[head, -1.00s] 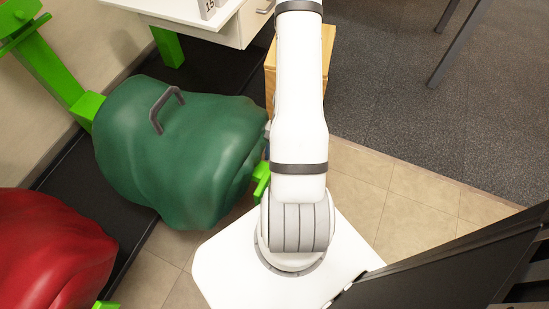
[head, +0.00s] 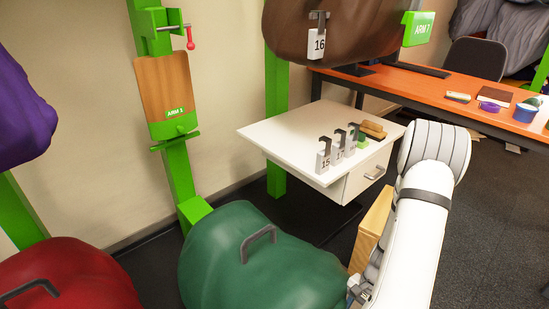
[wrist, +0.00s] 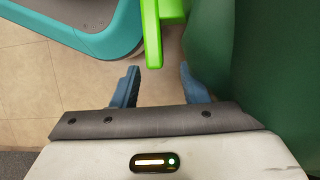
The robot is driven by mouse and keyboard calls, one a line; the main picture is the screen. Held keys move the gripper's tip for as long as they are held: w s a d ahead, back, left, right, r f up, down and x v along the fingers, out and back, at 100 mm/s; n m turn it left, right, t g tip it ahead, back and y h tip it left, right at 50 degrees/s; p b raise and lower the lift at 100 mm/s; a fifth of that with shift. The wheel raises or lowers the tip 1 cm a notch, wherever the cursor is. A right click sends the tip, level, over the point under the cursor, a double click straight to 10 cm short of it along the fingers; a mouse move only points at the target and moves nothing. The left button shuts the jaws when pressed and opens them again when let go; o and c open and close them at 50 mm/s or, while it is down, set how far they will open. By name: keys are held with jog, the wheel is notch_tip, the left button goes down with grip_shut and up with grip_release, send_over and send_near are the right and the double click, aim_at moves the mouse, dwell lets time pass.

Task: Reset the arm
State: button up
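My arm (head: 412,235) shows at the right of the head view, bent, with its lower end running down past the picture's bottom edge. My gripper's two blue fingers (wrist: 160,85) show in the wrist view, spread apart with bare floor between them. Nothing is held. A green bar (wrist: 151,35) lies just beyond the fingertips, and a dark green surface (wrist: 270,60) is close on the right of the fingers.
The green saddle (head: 250,270) and red saddle (head: 70,280) stand low on the left. A white table (head: 290,135) carries numbered tags. A wooden box (head: 370,235) is beside my arm. An orange desk (head: 440,95) stands behind. Dark floor is open at the right.

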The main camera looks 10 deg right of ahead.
jog(key=w+a+r+n+t+h+p, duration=0.1)
jog(key=w+a+r+n+p, duration=0.3)
jog(key=r, duration=0.7)
jog(key=s+a+r+p, duration=0.1)
jog(key=r+p, duration=0.4)
jog(key=r, duration=0.5)
jog(key=w+a+r+n+t+h+p, duration=0.1)
jog(key=w+a+r+n+p, duration=0.3)
jog(key=r, duration=0.7)
jog(key=s+a+r+n+t+p, duration=0.1)
jog(key=s+a+r+p, duration=0.1)
jog(key=r, duration=0.7)
jog(key=s+a+r+n+t+h+p, duration=0.1)
jog(key=s+a+r+p, duration=0.2)
jog(key=r+p, duration=0.4)
jog(key=s+a+r+n+p, duration=0.2)
jog(key=s+a+r+p, duration=0.1)
jog(key=r, duration=0.9)
jog(key=shift+s+a+r+t+h+p, duration=0.15)
jog(key=shift+s+r+t+h+p, duration=0.4)
jog(key=shift+p, duration=0.6)
jog(key=shift+s+f, duration=0.1)
jog(key=shift+f, duration=0.1)
jog(key=shift+c, duration=0.4)
